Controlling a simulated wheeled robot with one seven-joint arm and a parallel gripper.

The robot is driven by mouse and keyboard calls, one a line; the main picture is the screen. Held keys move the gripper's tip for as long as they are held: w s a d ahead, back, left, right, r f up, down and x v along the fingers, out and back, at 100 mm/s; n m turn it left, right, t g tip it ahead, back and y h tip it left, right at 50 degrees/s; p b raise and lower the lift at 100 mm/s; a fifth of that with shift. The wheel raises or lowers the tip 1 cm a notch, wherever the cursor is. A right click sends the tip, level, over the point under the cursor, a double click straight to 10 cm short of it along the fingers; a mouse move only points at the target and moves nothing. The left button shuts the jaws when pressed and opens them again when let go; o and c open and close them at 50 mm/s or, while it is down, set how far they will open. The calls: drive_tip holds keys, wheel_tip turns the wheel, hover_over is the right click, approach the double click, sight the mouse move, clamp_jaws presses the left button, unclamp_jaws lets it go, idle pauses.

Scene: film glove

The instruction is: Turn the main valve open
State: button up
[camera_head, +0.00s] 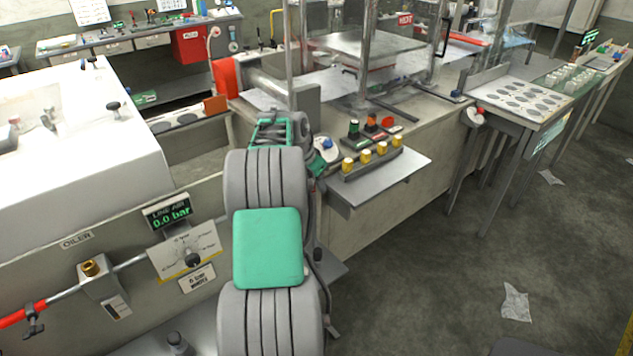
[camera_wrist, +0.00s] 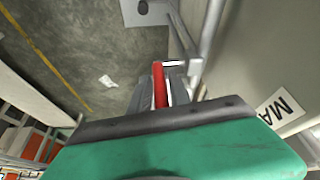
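In the wrist view a red handle (camera_wrist: 159,86) lies between the grey fingers of my gripper (camera_wrist: 162,90). The fingers are close on both sides of it; a thin pale strip shows on its right, and I cannot tell whether both fingers press on it. The handle's far end is near a grey pipe and bracket (camera_wrist: 185,30). A white label (camera_wrist: 281,108) reading "MA", cut off, is on the pale panel at right. In the head view my arm hides the handle and my fingertips. The line air display (camera_head: 168,213) reads 0.0 bar.
A dial plate (camera_head: 186,250) and an oiler (camera_head: 97,278) sit on the panel's left side, with a small lever (camera_head: 33,318) on a red-ended pipe. A shelf with yellow buttons (camera_head: 366,158) juts out right of my arm. The floor (camera_head: 430,300) at right is mostly clear.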

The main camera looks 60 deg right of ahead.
drive_tip(key=c, duration=0.5)
drive_tip(key=shift+s, duration=0.1)
idle(1.1)
